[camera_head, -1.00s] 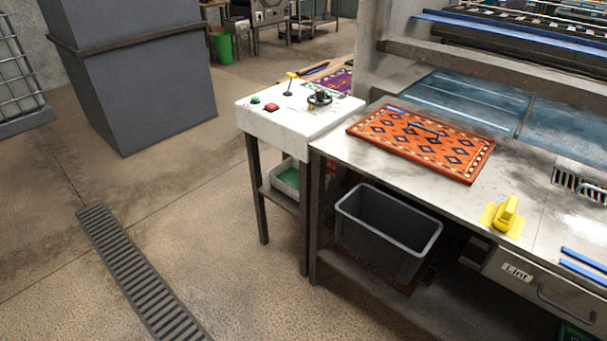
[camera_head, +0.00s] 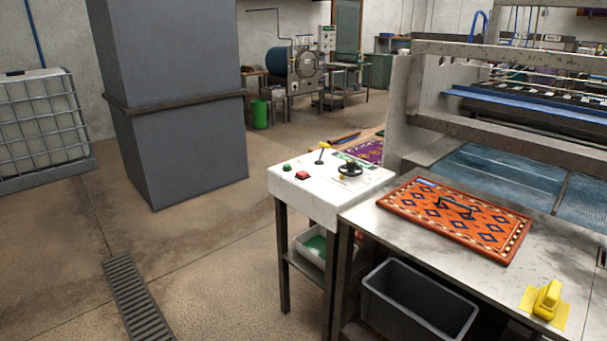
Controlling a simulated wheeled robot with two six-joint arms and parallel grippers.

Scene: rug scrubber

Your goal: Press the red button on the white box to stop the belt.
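The white box (camera_head: 318,203) stands on dark legs near the middle of the head view, left of the metal table. The red button (camera_head: 302,175) is on its top near the front left edge. Nothing covers the red button. Neither of my grippers shows in the head view.
An orange patterned rug piece (camera_head: 455,222) lies on the metal table (camera_head: 400,243), with a yellow scrubber (camera_head: 546,300) to its right. A grey bin (camera_head: 415,305) sits below. A large grey column (camera_head: 175,100) stands at left. The floor before the white box is clear.

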